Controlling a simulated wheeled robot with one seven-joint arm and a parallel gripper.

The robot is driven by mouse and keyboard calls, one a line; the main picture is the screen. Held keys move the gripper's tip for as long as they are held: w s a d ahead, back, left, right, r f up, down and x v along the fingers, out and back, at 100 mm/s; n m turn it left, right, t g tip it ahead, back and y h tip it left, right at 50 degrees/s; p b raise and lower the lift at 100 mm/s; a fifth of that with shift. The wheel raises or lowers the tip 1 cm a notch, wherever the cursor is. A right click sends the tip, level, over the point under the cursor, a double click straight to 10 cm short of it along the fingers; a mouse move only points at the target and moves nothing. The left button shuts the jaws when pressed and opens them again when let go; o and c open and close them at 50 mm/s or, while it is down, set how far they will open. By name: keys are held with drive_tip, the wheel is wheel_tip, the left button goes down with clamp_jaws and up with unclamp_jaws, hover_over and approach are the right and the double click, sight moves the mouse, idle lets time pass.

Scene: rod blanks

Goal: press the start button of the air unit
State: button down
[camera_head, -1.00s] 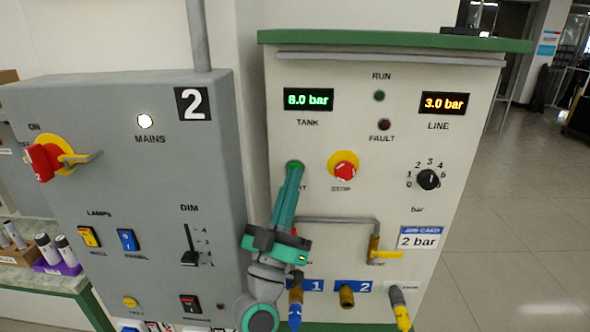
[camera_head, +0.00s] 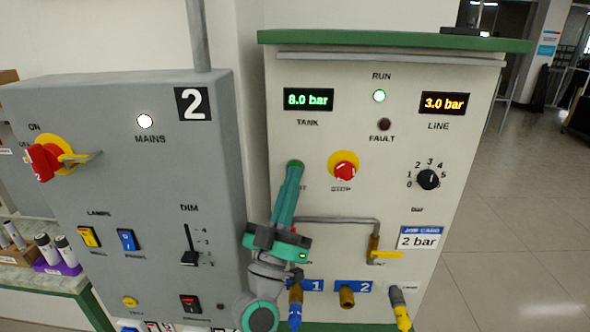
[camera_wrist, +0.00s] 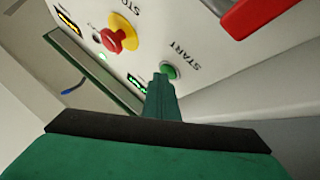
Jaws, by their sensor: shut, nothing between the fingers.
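The air unit is the white panel (camera_head: 380,135) with a green top edge. Its green start button (camera_wrist: 170,70) shows in the wrist view, beside the START label, right at the tip of my gripper (camera_wrist: 162,80). In the head view my gripper (camera_head: 295,165) covers the button and part of its label. My gripper's fingers are together and empty, and the tip is at or touching the button; I cannot tell how far the button is pushed in. The RUN lamp (camera_head: 379,96) is lit bright green. The FAULT lamp (camera_head: 384,124) is dark.
The red stop button (camera_head: 345,170) on its yellow collar is right of my gripper. A pressure knob (camera_head: 428,180) is farther right. Pipe and hose fittings (camera_head: 347,297) sit low on the panel. A grey electrical box (camera_head: 140,260) stands close on the left.

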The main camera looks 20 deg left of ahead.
drive_tip(key=shift+s+d, duration=0.2)
drive_tip(key=shift+s, duration=0.5)
drive_tip(key=s, duration=0.2)
drive_tip(key=s+d, duration=0.1)
drive_tip(key=s, duration=0.1)
drive_tip(key=shift+s+d, duration=0.15)
drive_tip(key=shift+s, duration=0.25)
idle(0.6)
drive_tip(key=s+d+f+n+g+y, duration=0.1)
drive_tip(key=s+d+f+g+y, duration=0.2)
drive_tip(key=f, duration=1.2)
drive_tip(key=s+d+f+n+g+y, duration=0.1)
drive_tip(key=s+d+f+g, duration=0.3)
drive_tip(key=f, duration=1.1)
drive_tip(key=s+d+f+m+g+h, duration=0.1)
drive_tip(key=s+d+f+m, duration=0.1)
drive_tip(key=s, duration=0.6)
drive_tip(key=s+d+f+m+g+h, duration=0.1)
drive_tip(key=s+d+f, duration=0.3)
drive_tip(key=s+f, duration=0.3)
drive_tip(key=s+d+f+m+g+h, duration=0.1)
drive_tip(key=s+d+f+m+g, duration=0.1)
drive_tip(key=s, duration=0.9)
wheel_tip(320, 180, down, 2)
drive_tip(key=shift+s+d+f+m, duration=0.15)
drive_tip(key=shift+d+m, duration=0.15)
drive_tip(key=shift+d, duration=0.55)
